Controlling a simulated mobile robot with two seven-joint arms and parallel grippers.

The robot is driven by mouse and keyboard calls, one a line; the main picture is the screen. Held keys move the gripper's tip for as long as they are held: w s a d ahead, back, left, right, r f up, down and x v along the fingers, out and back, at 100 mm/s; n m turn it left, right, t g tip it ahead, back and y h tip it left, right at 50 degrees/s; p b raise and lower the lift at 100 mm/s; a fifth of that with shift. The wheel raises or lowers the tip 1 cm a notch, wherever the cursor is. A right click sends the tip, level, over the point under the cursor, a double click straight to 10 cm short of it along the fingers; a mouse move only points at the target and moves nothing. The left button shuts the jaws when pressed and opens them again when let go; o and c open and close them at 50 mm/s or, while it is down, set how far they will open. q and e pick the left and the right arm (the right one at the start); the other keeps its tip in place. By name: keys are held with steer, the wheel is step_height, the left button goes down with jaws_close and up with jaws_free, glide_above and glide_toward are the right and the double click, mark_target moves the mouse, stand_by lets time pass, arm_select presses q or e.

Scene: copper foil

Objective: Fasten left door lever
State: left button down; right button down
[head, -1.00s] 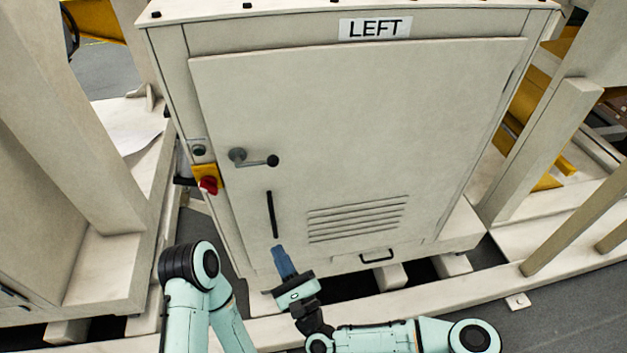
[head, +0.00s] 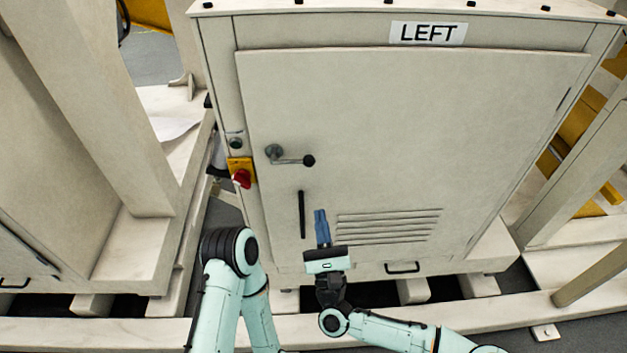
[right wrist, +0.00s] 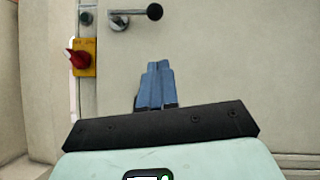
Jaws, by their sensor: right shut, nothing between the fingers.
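The left door (head: 400,120) is a beige cabinet door under a "LEFT" label, and it looks closed. Its lever (head: 292,160) is a grey handle with a black ball knob, pointing right and almost level. The lever also shows at the top of the right wrist view (right wrist: 133,15). A black vertical bar handle (head: 301,214) is below the lever. My right gripper (head: 321,212) is shut and empty, with blue fingers pointing up, below and slightly right of the lever. It shows in the right wrist view (right wrist: 156,68), apart from the lever. My left gripper is out of view.
A red knob on a yellow plate (head: 240,170) sits left of the lever on the cabinet frame, with a small dark round button (head: 236,143) above it. A post stands at the left.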

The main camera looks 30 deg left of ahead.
steer(key=w+a+r+p, duration=0.1)
steer(key=w+a+r, duration=0.3)
steer(key=r, duration=0.3)
steer(key=shift+w+r, duration=0.1)
stand_by(0.4)
